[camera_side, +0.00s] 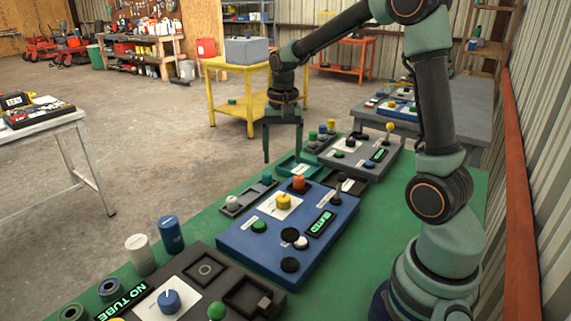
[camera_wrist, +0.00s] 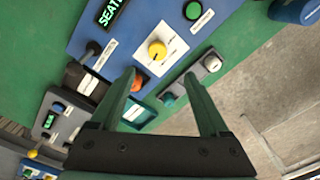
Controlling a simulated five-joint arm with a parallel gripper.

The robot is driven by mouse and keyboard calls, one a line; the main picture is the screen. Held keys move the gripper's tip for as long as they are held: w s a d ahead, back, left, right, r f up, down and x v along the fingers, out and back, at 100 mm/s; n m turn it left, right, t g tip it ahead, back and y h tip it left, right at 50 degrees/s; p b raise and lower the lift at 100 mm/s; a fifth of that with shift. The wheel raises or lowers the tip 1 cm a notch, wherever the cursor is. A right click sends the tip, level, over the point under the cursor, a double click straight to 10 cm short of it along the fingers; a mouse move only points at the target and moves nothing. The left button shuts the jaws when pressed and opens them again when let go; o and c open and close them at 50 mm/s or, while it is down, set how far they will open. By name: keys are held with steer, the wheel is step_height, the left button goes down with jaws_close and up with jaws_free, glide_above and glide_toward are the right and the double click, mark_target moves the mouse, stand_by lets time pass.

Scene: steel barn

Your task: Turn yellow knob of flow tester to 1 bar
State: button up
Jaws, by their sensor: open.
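The yellow knob (camera_side: 284,201) sits on a white dial plate (camera_side: 270,210) on a blue panel (camera_side: 254,248). My gripper (camera_side: 282,158) is open and empty, pointing down, above and beyond the knob in the side view. In the wrist view the knob shows just past the gap between my fingertips (camera_wrist: 160,75), and nothing touches it. A lit green display (camera_side: 321,224) on the panel starts with "SEAT" in the wrist view.
An orange knob (camera_side: 299,183), a green button (camera_side: 259,226) and a black lever (camera_side: 338,182) stand near the yellow knob. A dark panel with a blue knob (camera_side: 169,300) lies nearer, a grey panel (camera_side: 362,158) farther.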

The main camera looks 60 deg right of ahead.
mark_target(283, 198)
steer(key=shift+m, duration=0.3)
steer(key=f, duration=0.8)
steer(key=d+f, duration=0.1)
steer(key=f, duration=0.4)
steer(key=shift+w+f, duration=0.1)
steer(key=shift+w, duration=0.05)
jaws_close()
